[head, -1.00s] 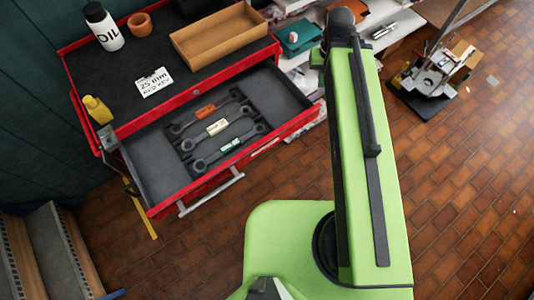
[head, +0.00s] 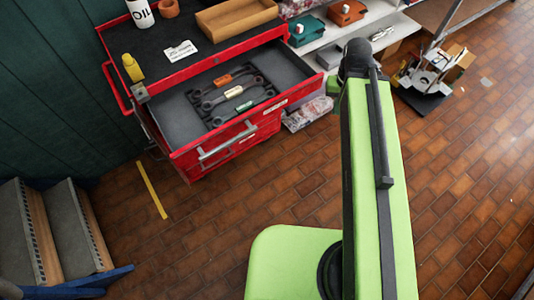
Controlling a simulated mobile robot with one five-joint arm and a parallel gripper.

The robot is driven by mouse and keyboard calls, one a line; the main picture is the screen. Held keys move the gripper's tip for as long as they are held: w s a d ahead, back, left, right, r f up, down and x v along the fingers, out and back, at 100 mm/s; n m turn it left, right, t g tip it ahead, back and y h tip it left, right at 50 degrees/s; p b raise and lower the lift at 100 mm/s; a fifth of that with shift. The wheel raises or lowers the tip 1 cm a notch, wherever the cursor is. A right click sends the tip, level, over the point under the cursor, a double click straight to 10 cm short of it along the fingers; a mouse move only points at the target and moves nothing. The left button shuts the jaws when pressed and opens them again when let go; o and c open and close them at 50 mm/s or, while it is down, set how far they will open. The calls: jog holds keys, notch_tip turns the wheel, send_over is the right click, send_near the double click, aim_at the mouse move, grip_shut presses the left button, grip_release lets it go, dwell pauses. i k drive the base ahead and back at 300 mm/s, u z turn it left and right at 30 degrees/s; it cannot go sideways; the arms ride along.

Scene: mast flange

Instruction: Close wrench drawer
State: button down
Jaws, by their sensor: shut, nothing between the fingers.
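The wrench drawer (head: 283,73) is pulled out from the red tool cabinet (head: 190,72). It has a dark grey lining, a red front and a silver bar handle (head: 228,144). Three wrenches lie side by side in a dark rack inside it, with an orange tag (head: 222,80), a cream tag (head: 234,91) and a green tag (head: 244,106). My green arm stands to the right of the drawer, apart from it in the picture. My gripper is not visible in the head view.
On the cabinet top are a white oil bottle (head: 143,13), a wooden tray (head: 237,16) and a white card (head: 180,49). A yellow bottle (head: 132,68) is at its left side. Steps (head: 62,232) stand at lower left.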

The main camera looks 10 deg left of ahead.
aim_at(189, 132)
jog(key=z, duration=0.1)
jog(key=k, duration=0.95)
jog(key=u, duration=1.55)
jog(key=i, duration=1)
jog(key=u, duration=0.05)
